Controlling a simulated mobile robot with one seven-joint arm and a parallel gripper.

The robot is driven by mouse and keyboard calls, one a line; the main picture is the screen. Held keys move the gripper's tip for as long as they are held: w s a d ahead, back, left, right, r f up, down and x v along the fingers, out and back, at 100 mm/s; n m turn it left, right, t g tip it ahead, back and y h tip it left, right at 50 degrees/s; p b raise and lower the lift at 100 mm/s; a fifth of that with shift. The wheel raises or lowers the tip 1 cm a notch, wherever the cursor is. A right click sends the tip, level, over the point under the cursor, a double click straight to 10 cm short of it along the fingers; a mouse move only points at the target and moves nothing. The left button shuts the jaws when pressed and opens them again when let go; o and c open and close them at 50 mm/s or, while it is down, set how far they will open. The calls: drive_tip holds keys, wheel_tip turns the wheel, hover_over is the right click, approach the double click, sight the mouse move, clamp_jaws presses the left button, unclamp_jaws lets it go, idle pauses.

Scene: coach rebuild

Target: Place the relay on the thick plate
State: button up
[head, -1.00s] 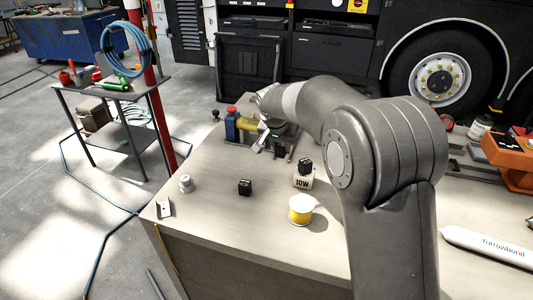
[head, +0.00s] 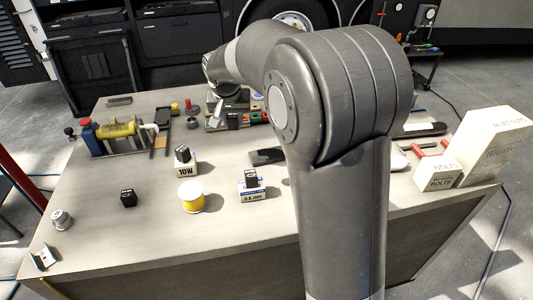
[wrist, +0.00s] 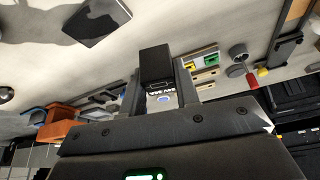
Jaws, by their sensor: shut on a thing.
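My gripper (head: 229,107) is shut on a black relay (head: 233,121) at the far side of the workbench. In the wrist view the relay (wrist: 157,66) sits between the two fingers (wrist: 158,84), with white lettering on its face. A dark flat plate (head: 267,156), perhaps the thick plate, lies on the bench to the right of and nearer than my gripper. A dark plate-like thing also shows at the top left of the wrist view (wrist: 97,20). My arm hides part of the bench right of it.
A yellow spool (head: 191,197) stands between. A fixture with a yellow cylinder (head: 117,130) is at left. Bolt boxes (head: 438,174) stand at right.

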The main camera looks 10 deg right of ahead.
drive_tip(key=s+d+m, duration=0.1)
drive_tip(key=s+d, duration=0.3)
drive_tip(key=d, duration=0.6)
drive_tip(key=s+d+m, duration=0.1)
drive_tip(key=s+d, duration=0.3)
drive_tip(key=d, duration=0.5)
hover_over(269, 150)
drive_tip(key=s, duration=0.2)
drive_tip(key=shift+h, duration=0.4)
drive_tip(key=f, duration=0.6)
drive_tip(key=shift+w+a+f, duration=0.15)
drive_tip(key=shift+a+f, duration=0.05)
drive_tip(key=shift+f, duration=2.05)
drive_tip(key=shift+f, duration=0.15)
drive_tip(key=o, duration=1)
drive_tip(key=shift+c, duration=0.2)
